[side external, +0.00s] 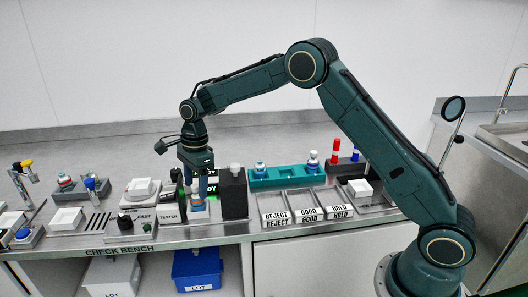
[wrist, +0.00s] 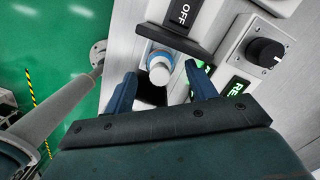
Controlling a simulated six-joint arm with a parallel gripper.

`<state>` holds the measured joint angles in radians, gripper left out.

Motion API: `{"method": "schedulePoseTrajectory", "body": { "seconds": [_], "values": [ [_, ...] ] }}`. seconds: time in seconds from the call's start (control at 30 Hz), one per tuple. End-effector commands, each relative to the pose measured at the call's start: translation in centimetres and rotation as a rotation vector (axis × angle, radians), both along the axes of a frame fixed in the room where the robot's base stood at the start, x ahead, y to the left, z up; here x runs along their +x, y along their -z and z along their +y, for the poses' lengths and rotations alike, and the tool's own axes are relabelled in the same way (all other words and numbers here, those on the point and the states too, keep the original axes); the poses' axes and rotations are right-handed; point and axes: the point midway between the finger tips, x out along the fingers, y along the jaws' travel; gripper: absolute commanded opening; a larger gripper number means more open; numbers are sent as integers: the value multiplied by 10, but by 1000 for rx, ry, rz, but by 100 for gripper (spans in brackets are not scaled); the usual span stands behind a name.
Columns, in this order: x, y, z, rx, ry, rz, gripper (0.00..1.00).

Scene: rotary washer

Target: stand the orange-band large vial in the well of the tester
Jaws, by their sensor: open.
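My gripper (side external: 198,190) points down at the tester (side external: 170,215), with its two blue fingers (wrist: 162,88) apart. A vial with a white cap (wrist: 159,70) and a blue ring around it stands upright between or just beyond the fingertips in the wrist view. In the side view a small part of the vial (side external: 198,205), with an orange tint, shows under the fingers. The fingers hide most of it there. It appears to stand at the tester, but its base and the well are hidden. A lit green display shows beside the right finger.
A black block (side external: 234,192) with a white knob stands close to the right of my gripper. A teal rack (side external: 285,178) holds vials behind the REJECT, GOOD and HOLD trays (side external: 290,203). Switch boxes (side external: 138,222) stand left of the tester.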

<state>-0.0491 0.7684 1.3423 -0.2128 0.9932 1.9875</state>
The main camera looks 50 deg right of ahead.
Motion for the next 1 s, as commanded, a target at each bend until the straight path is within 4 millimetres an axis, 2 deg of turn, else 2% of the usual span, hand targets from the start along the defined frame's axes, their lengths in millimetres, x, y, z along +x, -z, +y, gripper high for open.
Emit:
{"method": "schedulePoseTrajectory", "body": {
  "seconds": [0.3, 0.5, 0.7, 1.0],
  "values": [
    [0, -53, -7, 1, 0, -4, 56],
    [-1, -77, -9, 2, 0, -2, 56],
    [-2, -88, -11, 0, 0, -1, 56],
    [-2, -89, -11, 0, 0, -1, 56]
  ]
}}
